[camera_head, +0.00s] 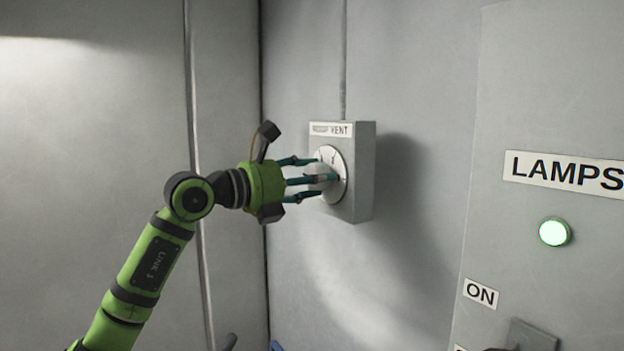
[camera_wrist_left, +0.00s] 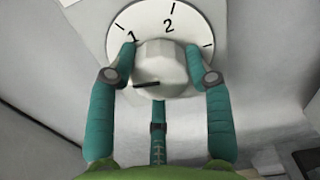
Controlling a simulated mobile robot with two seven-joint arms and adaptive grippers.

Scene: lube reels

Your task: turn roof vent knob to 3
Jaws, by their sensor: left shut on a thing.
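The grey roof vent box (camera_head: 364,175) is on the wall and carries a "ROOF VENT" label (camera_head: 331,130). A round white dial (camera_head: 341,160) is on its front. In the left wrist view, the dial (camera_wrist_left: 150,18) shows the numbers 1 and 2; no 3 can be read. The pale faceted knob (camera_wrist_left: 163,72) has a black pointer line towards the left, slightly downward, below the 1. My left gripper (camera_head: 318,177) is shut on the knob, with teal fingers on both sides and one below. My right gripper is not in view.
To the right, a grey panel carries a "LAMPS" label (camera_head: 567,172), a lit green lamp (camera_head: 554,232) and an "ON" label (camera_head: 481,293). A grey switch part (camera_head: 532,337) shows at the bottom edge. The wall between the box and this panel is clear.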

